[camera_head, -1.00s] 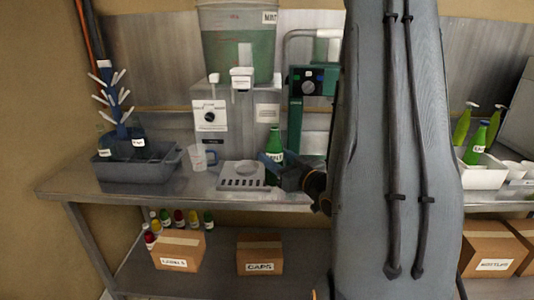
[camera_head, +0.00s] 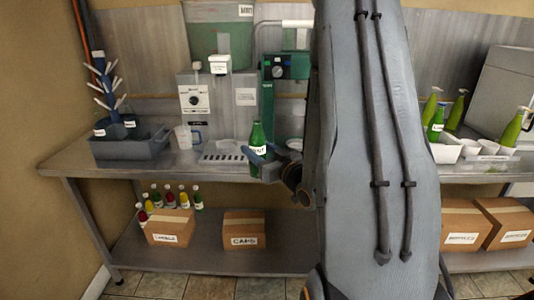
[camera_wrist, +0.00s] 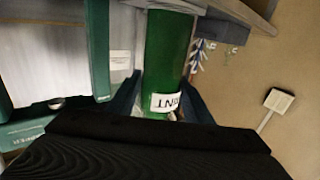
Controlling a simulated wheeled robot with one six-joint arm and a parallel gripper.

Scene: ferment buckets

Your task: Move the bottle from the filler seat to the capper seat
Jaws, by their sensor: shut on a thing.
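The green bottle (camera_head: 256,137) with a white label is upright in my gripper (camera_head: 262,156), to the right of the filler's slotted tray (camera_head: 225,157) and in front of the green capper column (camera_head: 267,100). In the wrist view, the bottle (camera_wrist: 166,60) stands between the two fingers of my gripper (camera_wrist: 160,98), which is shut on it. The filler (camera_head: 196,98) is the pale machine with a dial and a green tank. The capper (camera_head: 290,70) has a green head with a dark panel. The bottle's base and the capper seat are not clearly visible.
Green bottles and a white tray (camera_head: 447,152) are at the right. My arm hides the middle of the counter (camera_head: 70,160).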

